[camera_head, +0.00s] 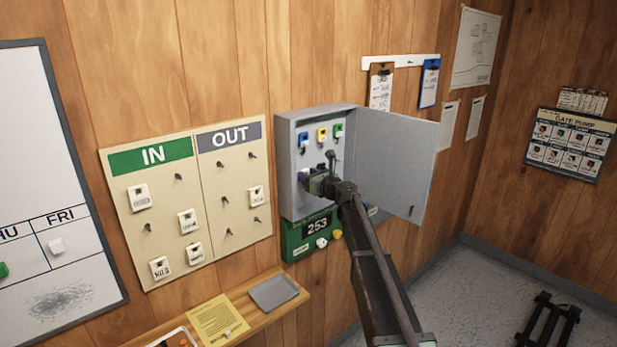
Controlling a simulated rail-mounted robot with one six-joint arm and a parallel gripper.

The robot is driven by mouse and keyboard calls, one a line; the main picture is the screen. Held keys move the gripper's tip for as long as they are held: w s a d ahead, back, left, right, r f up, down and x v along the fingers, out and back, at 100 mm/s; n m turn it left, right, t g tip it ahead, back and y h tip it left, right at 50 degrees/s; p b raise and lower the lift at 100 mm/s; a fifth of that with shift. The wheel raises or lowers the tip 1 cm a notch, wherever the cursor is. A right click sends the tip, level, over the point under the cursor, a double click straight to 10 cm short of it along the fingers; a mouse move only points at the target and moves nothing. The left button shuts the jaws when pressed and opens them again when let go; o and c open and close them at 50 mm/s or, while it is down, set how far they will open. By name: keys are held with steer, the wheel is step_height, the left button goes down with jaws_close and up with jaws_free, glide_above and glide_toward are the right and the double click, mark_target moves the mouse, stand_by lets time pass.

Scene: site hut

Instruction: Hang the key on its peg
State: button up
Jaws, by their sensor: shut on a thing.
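A grey key cabinet (284,170) hangs on the wood wall with its door (405,165) swung open to the right. Inside, blue (303,140), yellow (322,134) and green (338,130) key tags hang in an upper row. My gripper (308,181) is at the lower part of the cabinet's opening, shut on the key. The key is too small and too covered by the gripper to make out. My arm and gripper hide much of the lower inside, so I cannot tell whether the key touches a peg.
The open door stands close to the right of my arm. Left is an IN/OUT board (228,200) with pegs and white tags. Below are a green panel (292,243) reading 253 and a shelf (250,312) with a grey tray (273,292) and yellow sheet (218,320).

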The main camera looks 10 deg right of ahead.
steer(key=o, duration=0.9)
steer(key=shift+s, duration=0.1)
steer(key=v, duration=1.1)
steer(key=s+a+f+n+g+h+b, duration=0.1)
steer(key=s+a+f+n+g, duration=0.2)
steer(key=s+f+n+g, duration=0.45)
steer(key=s+a+f+n+g+h+b, duration=0.1)
steer(key=s+a+f+n+g, duration=0.3)
steer(key=s+n, duration=0.75)
steer(key=s+d+f+n+g+h+b, duration=0.1)
steer(key=s+f+n+h, duration=0.1)
steer(key=s, duration=0.5)
steer(key=s+f+n+g+h+b, duration=0.1)
steer(key=s+f+n+h, duration=0.2)
steer(key=s+f+n, duration=0.2)
steer(key=s+d+f+n+g+h+b, duration=0.1)
steer(key=s+f+n+h+b, duration=0.1)
steer(key=s, duration=0.8)
steer(key=shift+d+f+n+g+h, duration=0.2)
steer(key=shift+f+n, duration=0.2)
steer(key=shift+f, duration=0.3)
steer(key=shift+d+f+n+g+h, duration=0.15)
steer(key=shift+f+n, duration=0.25)
steer(key=shift+f, duration=0.25)
